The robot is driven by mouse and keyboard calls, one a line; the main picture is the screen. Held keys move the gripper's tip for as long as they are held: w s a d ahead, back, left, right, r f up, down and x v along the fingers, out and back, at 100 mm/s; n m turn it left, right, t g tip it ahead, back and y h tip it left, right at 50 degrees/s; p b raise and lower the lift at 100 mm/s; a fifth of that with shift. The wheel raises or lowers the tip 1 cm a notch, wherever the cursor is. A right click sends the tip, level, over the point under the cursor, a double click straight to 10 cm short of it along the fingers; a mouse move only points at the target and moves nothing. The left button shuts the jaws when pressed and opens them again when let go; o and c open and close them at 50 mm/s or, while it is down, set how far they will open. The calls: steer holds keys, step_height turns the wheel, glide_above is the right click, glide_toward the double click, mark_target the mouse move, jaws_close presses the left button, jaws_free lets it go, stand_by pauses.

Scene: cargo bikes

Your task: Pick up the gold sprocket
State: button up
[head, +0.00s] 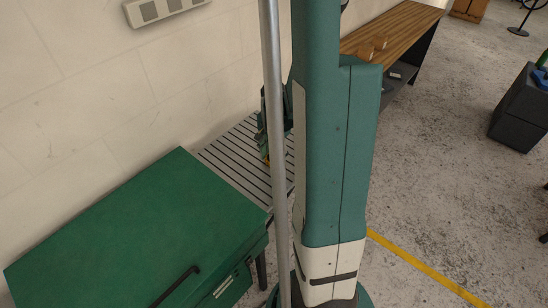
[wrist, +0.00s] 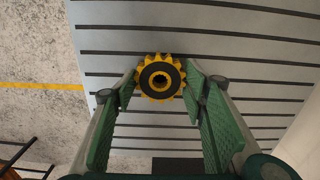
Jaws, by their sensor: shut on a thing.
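The gold sprocket (wrist: 143,81) is a yellow toothed wheel with a black face and a round centre hole. In the wrist view it sits between the green fingertips of my gripper (wrist: 159,88), which are shut on it from both sides. Behind it is the grey slatted surface (wrist: 240,57); I cannot tell whether the sprocket touches it. In the head view my gripper (head: 266,150) is low over the slatted surface (head: 237,155), partly hidden by my arm and a pole. Only a small yellow bit of the sprocket (head: 267,162) shows there.
A green chest (head: 135,235) stands at the front left, beside the slatted surface. A wooden bench (head: 400,28) stands behind my arm along the wall. A dark box (head: 517,118) is at the right. Open concrete floor with a yellow line (head: 425,268) lies to the right.

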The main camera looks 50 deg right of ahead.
mark_target(274, 157)
step_height(274, 157, up, 9)
steer(key=shift+r+p, duration=0.15)
steer(key=shift+p, duration=0.25)
stand_by(0.4)
stand_by(0.5)
